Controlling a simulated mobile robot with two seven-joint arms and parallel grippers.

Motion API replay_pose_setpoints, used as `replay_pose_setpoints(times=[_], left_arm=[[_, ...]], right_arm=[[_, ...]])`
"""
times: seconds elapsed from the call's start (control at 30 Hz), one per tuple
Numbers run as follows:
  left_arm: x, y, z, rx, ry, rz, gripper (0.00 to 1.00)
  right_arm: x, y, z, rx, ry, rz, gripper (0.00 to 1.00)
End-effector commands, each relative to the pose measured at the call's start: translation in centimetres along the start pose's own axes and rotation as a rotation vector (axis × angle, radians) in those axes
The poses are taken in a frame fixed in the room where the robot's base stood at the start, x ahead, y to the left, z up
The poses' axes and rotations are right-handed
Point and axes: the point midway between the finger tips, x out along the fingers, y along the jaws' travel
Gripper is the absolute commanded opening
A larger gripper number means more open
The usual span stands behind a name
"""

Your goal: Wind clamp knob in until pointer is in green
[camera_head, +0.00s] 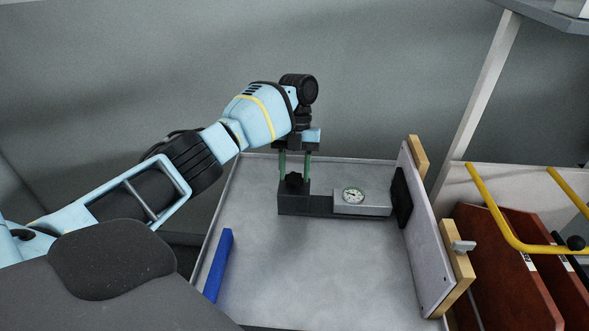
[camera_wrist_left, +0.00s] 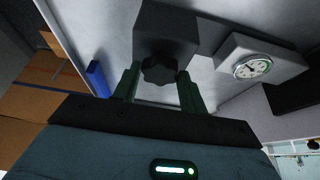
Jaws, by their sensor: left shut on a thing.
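The black lobed clamp knob (camera_head: 293,182) sits on the dark block at the left end of the clamp fixture (camera_head: 305,204). My left gripper (camera_head: 295,176) reaches down from above with its green fingers on either side of the knob, shut on it. In the left wrist view the knob (camera_wrist_left: 159,71) shows between the two fingers. The round white dial (camera_head: 354,195) is on the grey block at the fixture's right. It also shows in the left wrist view (camera_wrist_left: 252,67); its pointer is too small to read against the green. My right gripper is not in view.
The fixture stands on a grey tray-like table (camera_head: 280,265) with a raised rim. A blue bar (camera_head: 218,265) lies at the left. An upright panel (camera_head: 428,235) with a black pad (camera_head: 401,197) closes the right side. The front middle is clear.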

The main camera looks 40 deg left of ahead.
Motion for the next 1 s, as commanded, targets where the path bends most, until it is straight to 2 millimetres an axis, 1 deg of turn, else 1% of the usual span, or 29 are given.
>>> replay_pose_setpoints(times=[0.03, 0.2, 0.47, 0.57, 0.67, 0.93, 1.0], left_arm=[[-0.1, 0.0, 0.0, 0.0, -0.002, -0.001, 0.43], [0.0, 0.0, 0.0, 0.0, -0.002, -0.001, 0.64], [-0.1, 0.0, 0.0, -0.001, -0.001, -0.001, 0.64], [-0.5, 0.0, 0.0, -0.001, -0.001, -0.001, 0.64], [-1.7, -0.1, 0.0, -0.002, -0.003, -0.002, 0.64], [-5.8, 0.0, -0.1, -0.003, -0.004, -0.003, 0.64], [-6.2, -0.1, 0.0, -0.001, -0.001, -0.002, 0.64]], right_arm=[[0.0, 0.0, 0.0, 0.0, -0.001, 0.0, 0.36], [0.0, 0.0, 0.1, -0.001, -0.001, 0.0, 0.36], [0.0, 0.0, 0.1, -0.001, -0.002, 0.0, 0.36], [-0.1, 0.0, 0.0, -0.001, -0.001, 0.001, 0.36], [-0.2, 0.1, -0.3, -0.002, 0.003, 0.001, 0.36], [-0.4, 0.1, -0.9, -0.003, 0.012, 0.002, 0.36], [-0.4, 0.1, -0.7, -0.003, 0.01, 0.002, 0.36]])
